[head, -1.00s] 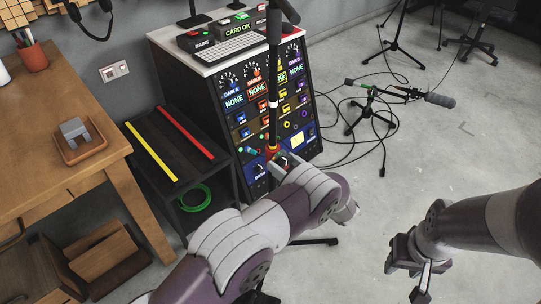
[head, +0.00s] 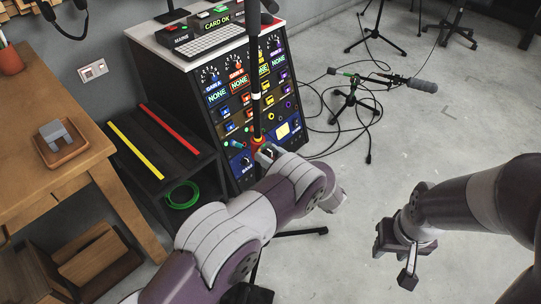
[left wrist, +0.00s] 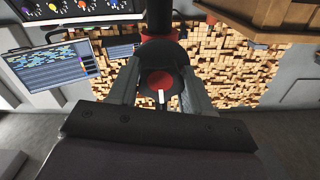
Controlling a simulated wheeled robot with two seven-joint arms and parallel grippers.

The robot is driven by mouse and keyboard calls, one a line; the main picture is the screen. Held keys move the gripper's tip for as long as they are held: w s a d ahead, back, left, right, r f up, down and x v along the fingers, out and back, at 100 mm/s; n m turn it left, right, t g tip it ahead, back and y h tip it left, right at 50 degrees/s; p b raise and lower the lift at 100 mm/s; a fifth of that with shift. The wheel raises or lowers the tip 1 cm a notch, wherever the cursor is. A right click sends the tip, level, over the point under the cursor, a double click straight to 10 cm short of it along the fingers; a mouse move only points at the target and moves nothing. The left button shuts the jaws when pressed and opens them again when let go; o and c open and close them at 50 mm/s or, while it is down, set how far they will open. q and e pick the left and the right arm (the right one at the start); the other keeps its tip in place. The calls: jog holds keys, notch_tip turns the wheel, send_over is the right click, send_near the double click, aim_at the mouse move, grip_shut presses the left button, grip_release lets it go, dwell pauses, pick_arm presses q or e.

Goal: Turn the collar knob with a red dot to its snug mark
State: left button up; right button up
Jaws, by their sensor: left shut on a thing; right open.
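A black knob with a red dot and a white pointer line (left wrist: 160,82) sits on the collar of an upright black stand pole (head: 256,105). The pole has a white band partway up, and an orange-red ring (head: 257,142) shows at the collar. My left gripper (head: 266,151) is at the collar; in the left wrist view its fingers are on both sides of the knob and shut on it. The fingers hide the knob in the head view, and I cannot make out a snug mark. My right gripper (head: 397,262) is open and empty above the floor.
A rack console (head: 240,105) with many knobs stands behind the pole. A black shelf (head: 165,150) with yellow and red strips and a wooden table (head: 75,185) are at left. A microphone stand (head: 352,103) with loose cables is at back right.

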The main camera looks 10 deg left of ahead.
pick_arm(q)
jog(key=n+b, duration=0.1)
jog(key=n, duration=0.2)
jog(key=shift+n, duration=0.3)
jog(key=shift+r+n+b, duration=0.1)
jog(key=shift+n+b, duration=0.5)
jog(key=shift+n, duration=1.3)
jog(key=o, duration=1)
